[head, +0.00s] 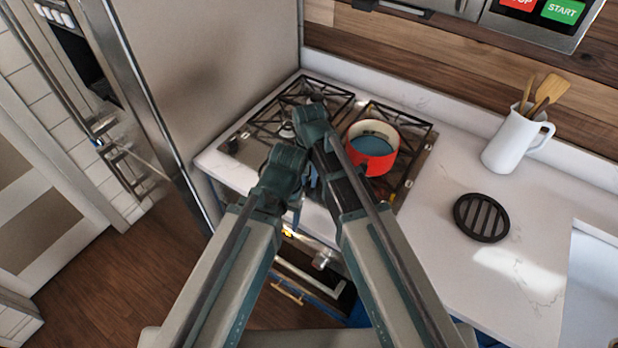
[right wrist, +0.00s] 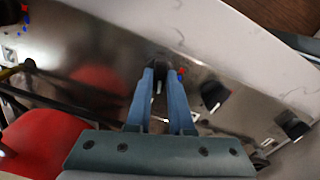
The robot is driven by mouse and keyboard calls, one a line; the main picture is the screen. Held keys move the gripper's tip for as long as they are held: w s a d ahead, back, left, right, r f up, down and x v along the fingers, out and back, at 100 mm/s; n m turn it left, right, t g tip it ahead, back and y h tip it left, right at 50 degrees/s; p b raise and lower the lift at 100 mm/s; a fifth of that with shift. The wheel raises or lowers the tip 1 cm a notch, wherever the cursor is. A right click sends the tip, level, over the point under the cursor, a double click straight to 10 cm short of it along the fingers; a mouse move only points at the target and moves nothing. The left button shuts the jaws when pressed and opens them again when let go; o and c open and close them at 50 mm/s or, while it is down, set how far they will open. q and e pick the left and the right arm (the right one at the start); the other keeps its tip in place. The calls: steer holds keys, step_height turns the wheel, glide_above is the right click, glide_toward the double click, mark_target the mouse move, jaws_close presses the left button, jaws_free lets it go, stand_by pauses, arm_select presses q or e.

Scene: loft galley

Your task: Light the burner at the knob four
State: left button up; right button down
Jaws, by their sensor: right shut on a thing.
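The steel cooktop (head: 245,142) is set in the white counter, with a row of dark knobs along one edge. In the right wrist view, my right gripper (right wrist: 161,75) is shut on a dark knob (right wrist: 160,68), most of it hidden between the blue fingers. A small red mark sits just beside it. Two other dark knobs (right wrist: 213,93) (right wrist: 292,125) stand clear to its right. I cannot read any knob number. In the head view, my right gripper (head: 314,181) is mostly hidden behind my arms. My left gripper's fingers do not show.
A red pot (head: 372,148) stands on the right grates and also shows in the right wrist view (right wrist: 45,145). A black trivet (head: 481,218) and a white jug (head: 515,143) with wooden utensils are on the counter at right. A tall fridge (head: 215,70) stands at left.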

steer(key=n, duration=0.4)
steer(key=shift+n, duration=0.3)
steer(key=n, duration=0.4)
steer(key=shift+n, duration=0.3)
steer(key=n, duration=0.4)
steer(key=shift+n, duration=2.2)
steer(key=c, duration=0.8)
jaws_free()
steer(key=shift+r, duration=0.1)
